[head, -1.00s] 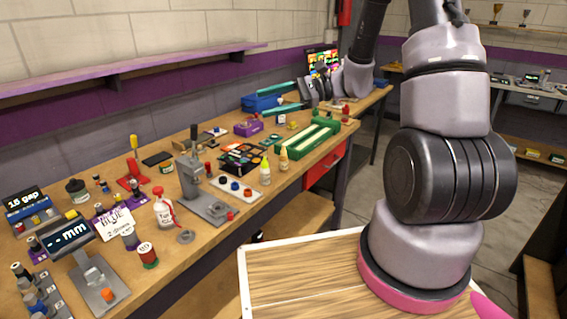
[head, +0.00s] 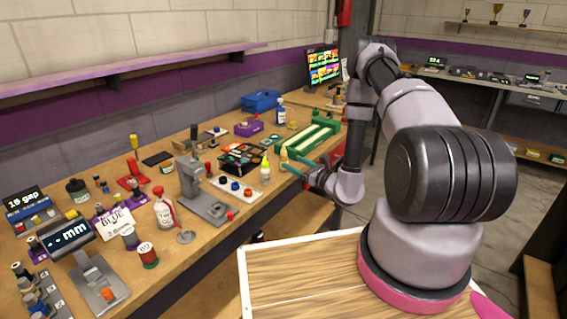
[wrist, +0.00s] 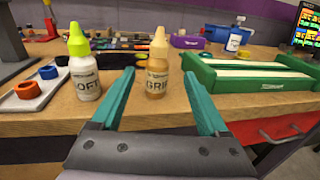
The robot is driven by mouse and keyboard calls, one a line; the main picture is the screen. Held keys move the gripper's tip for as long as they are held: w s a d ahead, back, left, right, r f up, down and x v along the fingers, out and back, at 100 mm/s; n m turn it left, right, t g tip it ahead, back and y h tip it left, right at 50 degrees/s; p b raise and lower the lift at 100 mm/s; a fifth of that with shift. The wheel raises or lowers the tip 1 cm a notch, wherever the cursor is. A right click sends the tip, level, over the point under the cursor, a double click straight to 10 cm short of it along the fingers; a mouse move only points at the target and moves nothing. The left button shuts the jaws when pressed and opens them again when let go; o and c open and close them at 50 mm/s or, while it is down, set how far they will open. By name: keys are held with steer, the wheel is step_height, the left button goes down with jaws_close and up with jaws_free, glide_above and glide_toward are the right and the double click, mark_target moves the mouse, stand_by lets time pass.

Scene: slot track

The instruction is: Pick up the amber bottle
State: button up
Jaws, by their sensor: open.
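The amber bottle (wrist: 157,70), with a tan cap and a label reading "GRIP", stands upright near the bench's front edge. In the wrist view it shows between and beyond the two teal fingers of my gripper (wrist: 158,85). In the head view the amber bottle (head: 284,155) is just left of my gripper (head: 297,168), partly covered by a finger. My gripper is open and empty, at the bench's front edge, its fingers pointing toward the bottle. I cannot tell whether the fingertips flank it.
A white bottle with a yellow-green cap (wrist: 82,65) stands close left of the left finger. A green slotted track block (wrist: 245,75) lies to the right. A tray with colored rings (wrist: 40,85) is at left.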

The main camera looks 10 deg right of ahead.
mark_target(287, 159)
steer(key=x, duration=0.3)
steer(key=shift+w+a, duration=0.1)
steer(key=shift+w, duration=0.1)
steer(key=shift+x, duration=2.65)
steer(key=shift+a, duration=0.15)
jaws_close()
